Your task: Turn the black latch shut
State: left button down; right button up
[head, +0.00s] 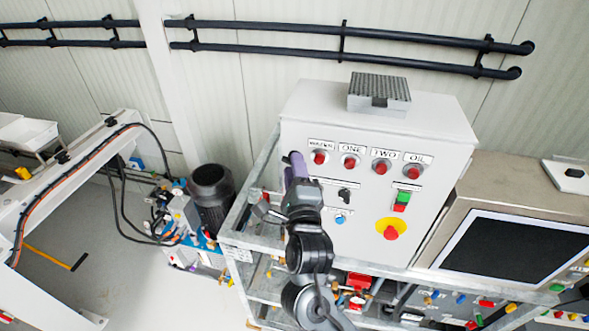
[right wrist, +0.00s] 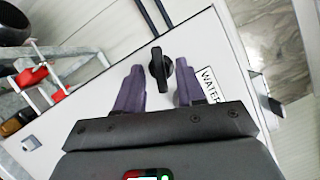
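The black latch (right wrist: 161,68) is a dark, elongated knob on the white face of the control cabinet (head: 300,128). In the right wrist view it stands between the two purple fingers of my right gripper (right wrist: 161,72), with a gap visible on each side. The gripper is open. In the head view my right gripper (head: 294,164) is at the cabinet's upper left front edge and I cannot make out the latch, which seems hidden by the gripper. My left gripper is not in view.
The cabinet front carries red lamps (head: 350,161), a black rotary switch (head: 345,194) and an emergency stop (head: 390,231). A grey block (head: 379,93) sits on top. A monitor (head: 515,247) stands at right. A metal frame (head: 243,226) and a pump motor (head: 211,187) lie left.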

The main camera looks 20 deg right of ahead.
jog(key=shift+c, duration=0.3)
jog(key=shift+s, duration=0.1)
grip_shut()
jog(key=n+p, duration=0.2)
jog(key=n+g+p, duration=0.1)
jog(key=n+p, duration=0.1)
jog(key=shift+g+y+p, duration=0.3)
jog(key=shift+y+p, duration=0.1)
grip_release()
jog(key=shift+o, duration=0.3)
jog(key=shift+r, duration=0.15)
